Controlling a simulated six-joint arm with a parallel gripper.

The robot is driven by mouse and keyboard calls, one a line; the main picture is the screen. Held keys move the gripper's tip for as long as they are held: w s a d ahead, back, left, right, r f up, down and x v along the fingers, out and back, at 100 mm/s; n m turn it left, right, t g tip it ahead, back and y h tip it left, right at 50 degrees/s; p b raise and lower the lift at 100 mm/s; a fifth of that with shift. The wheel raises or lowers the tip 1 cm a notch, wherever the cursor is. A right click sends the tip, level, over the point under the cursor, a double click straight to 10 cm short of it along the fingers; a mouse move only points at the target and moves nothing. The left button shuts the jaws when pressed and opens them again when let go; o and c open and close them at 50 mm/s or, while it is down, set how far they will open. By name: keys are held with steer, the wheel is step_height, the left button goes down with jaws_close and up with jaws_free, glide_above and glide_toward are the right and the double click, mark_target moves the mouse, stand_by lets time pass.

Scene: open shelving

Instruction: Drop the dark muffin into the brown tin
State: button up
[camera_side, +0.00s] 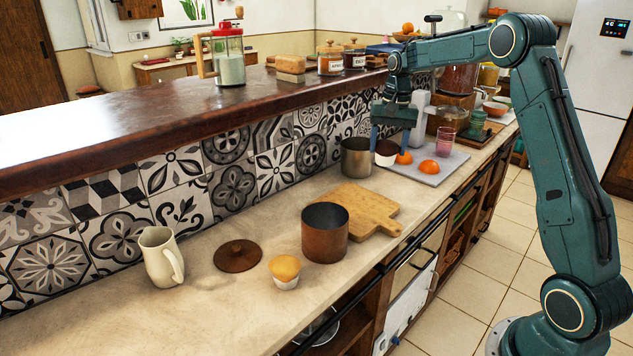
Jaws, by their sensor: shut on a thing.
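The dark muffin (386,156), with a dark top and pale wrapper, is between the fingers of my gripper (389,143) at the back of the counter. My gripper points down and is shut on it. The muffin is just right of a grey metal tin (356,158); I cannot tell how far it is above the surface. The brown tin (325,235) stands upright and open on the counter, nearer the camera and left of my gripper. Its inside looks dark, and its bottom is hidden.
A wooden board (367,208) lies behind the brown tin. A golden muffin (285,271), brown lid (238,256) and cream jug (160,257) stand in front and left. Orange pieces (429,167) and a pink glass (445,141) are on a grey board (455,160). A tiled wall backs the counter.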

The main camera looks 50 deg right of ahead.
steer(key=a+r, duration=0.2)
steer(key=a, duration=0.9)
glide_toward(325, 233)
steer(key=shift+w+d+r, duration=0.25)
steer(key=shift+w+d, duration=0.7)
steer(key=shift+d, duration=0.05)
steer(key=shift+w+d+r, duration=0.25)
steer(key=shift+w+d, duration=0.65)
steer(key=shift+d, duration=0.1)
steer(key=shift+f, duration=0.25)
steer(key=shift+f, duration=0.7)
steer(key=shift+f, duration=0.35)
steer(key=shift+f, duration=0.7)
steer(key=shift+f, duration=0.85)
